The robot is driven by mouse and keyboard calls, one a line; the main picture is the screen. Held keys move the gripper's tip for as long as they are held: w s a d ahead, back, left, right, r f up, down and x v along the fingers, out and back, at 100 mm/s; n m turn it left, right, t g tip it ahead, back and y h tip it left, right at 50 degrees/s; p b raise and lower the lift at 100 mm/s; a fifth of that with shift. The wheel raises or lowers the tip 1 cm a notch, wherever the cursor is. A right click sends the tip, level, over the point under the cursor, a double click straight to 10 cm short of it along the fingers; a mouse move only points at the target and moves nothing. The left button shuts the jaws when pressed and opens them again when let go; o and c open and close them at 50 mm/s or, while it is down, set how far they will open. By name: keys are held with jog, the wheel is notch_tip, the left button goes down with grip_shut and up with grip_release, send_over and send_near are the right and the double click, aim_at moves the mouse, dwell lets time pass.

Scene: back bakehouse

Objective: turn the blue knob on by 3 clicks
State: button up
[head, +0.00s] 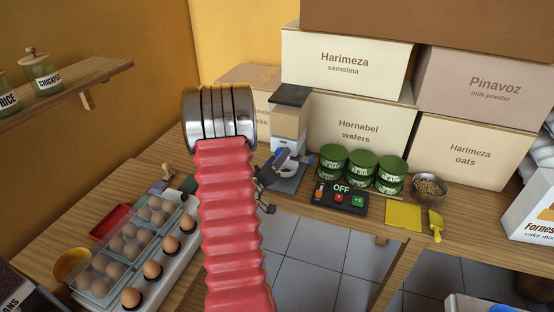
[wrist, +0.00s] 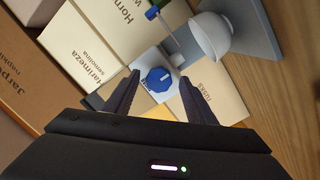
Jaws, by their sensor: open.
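The blue knob (wrist: 158,79) shows in the wrist view, on a pale face of the grey grinder-like machine, with a white pointer mark and small dark lettering beside it. My gripper (wrist: 160,88) is open, its two dark fingers to either side of the knob in the picture. I cannot tell whether they touch it. In the head view my gripper (head: 270,170) is in front of the machine (head: 289,120), which has a dark top. I cannot make out the knob there.
A white bowl (wrist: 212,36) and a blue-tipped lever (wrist: 152,13) are close by the knob. A control box reading OFF (head: 340,198) and stacked green tins (head: 362,165) stand to the right. Egg trays (head: 128,240) lie left. Cartons (head: 357,130) stand behind.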

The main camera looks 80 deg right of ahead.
jog(key=shift+c, duration=0.2)
jog(key=c, duration=1)
jog(key=shift+m, duration=0.4)
jog(key=m+t, duration=0.1)
jog(key=m, duration=0.7)
jog(key=m+t+y, duration=0.1)
jog(key=m, duration=0.6)
jog(key=shift+s+r+m, duration=0.1)
jog(key=shift+m, duration=0.3)
